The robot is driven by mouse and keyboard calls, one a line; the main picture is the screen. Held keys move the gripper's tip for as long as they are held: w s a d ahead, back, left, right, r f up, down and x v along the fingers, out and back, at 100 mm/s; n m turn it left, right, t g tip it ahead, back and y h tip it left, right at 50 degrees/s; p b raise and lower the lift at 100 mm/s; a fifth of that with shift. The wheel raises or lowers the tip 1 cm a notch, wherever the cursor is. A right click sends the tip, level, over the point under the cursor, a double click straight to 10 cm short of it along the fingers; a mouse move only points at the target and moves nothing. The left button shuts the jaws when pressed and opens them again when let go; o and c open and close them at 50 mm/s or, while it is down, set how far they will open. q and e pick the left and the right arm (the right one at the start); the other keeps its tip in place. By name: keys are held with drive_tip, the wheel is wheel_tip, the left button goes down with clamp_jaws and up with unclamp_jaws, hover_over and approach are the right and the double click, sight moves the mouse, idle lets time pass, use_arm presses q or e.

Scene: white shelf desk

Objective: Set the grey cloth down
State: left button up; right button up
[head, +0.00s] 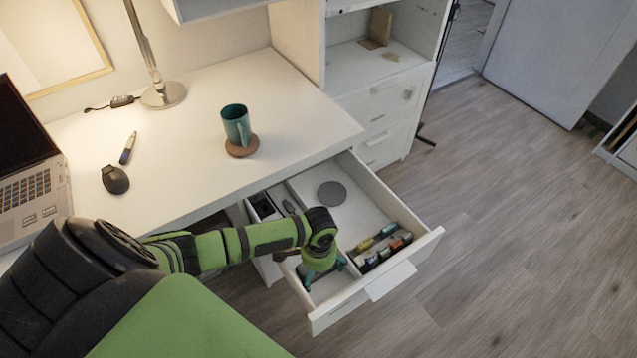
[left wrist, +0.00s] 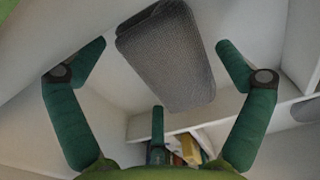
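The grey cloth (left wrist: 168,58) is a folded, woven rectangle in the left wrist view. It lies inside the open drawer (head: 428,240), in the front left compartment, close to a white wall. My left gripper (head: 322,277) reaches down into that compartment. In the left wrist view, the left gripper (left wrist: 162,62) has its green fingers spread, with gaps between them and the cloth's sides. In the head view the gripper hides the cloth. My right gripper is in neither view.
A grey disc (head: 332,193) lies in the drawer's larger compartment. Several small coloured items (head: 385,248) sit in the front right compartment. A teal mug (head: 236,122) stands on a brown coaster (head: 242,148) on the desk (head: 290,105).

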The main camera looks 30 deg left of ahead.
use_arm(q)
wheel_tip(320, 180, up, 12)
drive_tip(key=p, duration=0.2)
drive_tip(key=shift+r, duration=0.2)
idle(1.4)
